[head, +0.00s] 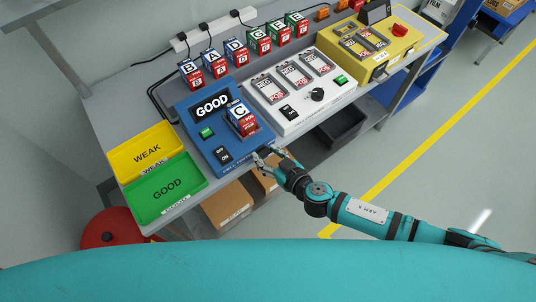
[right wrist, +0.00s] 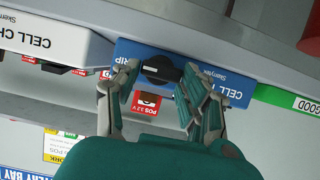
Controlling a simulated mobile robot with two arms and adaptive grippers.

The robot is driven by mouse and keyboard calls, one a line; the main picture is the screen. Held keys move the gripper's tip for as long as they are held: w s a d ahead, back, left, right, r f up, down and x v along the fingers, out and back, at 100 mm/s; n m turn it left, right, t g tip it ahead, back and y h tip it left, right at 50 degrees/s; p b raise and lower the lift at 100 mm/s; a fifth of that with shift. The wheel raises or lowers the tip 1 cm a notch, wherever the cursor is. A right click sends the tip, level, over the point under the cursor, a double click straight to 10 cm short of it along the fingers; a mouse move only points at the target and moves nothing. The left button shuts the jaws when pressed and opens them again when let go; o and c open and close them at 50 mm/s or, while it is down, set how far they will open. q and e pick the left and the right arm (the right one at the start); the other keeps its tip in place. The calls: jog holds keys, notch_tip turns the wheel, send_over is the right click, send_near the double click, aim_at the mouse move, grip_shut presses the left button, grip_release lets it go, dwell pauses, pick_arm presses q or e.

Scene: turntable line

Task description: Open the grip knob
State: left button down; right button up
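The blue tester (head: 222,143) reads GOOD on its screen, and a red, white and blue cell marked C (head: 242,119) sits in its cradle. In the right wrist view, a black knob (right wrist: 160,68) sits on the tester's blue front face (right wrist: 225,80), beside the partly covered word ending in "IP". My right gripper (head: 266,155) is at the tester's front edge; in the right wrist view its fingers (right wrist: 160,80) stand apart on either side of the knob. I cannot tell whether a finger touches it. The knob is not clear in the head view. My left gripper is not in view.
A yellow WEAK tray (head: 123,154) and a green GOOD tray (head: 138,204) lie left of the tester. A white tester (head: 290,119) and a yellow box (head: 402,45) stand to the right. Several lettered cells line the back. Cardboard boxes (head: 229,205) are below the table.

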jog(key=c, duration=0.6)
jog(key=shift+s+a+f+n+t+h+b, duration=0.15)
jog(key=shift+n+t+h+b, duration=0.55)
jog(key=shift+n, duration=0.4)
jog(key=shift+n+t+h+b, duration=0.3)
jog(key=shift+n+t+b, duration=0.1)
jog(key=shift+n+b, duration=0.55)
jog(key=shift+a+n+b, duration=0.1)
jog(key=shift+n+b, duration=0.15)
jog(key=shift+b, duration=0.1)
jog(key=o, duration=1.1)
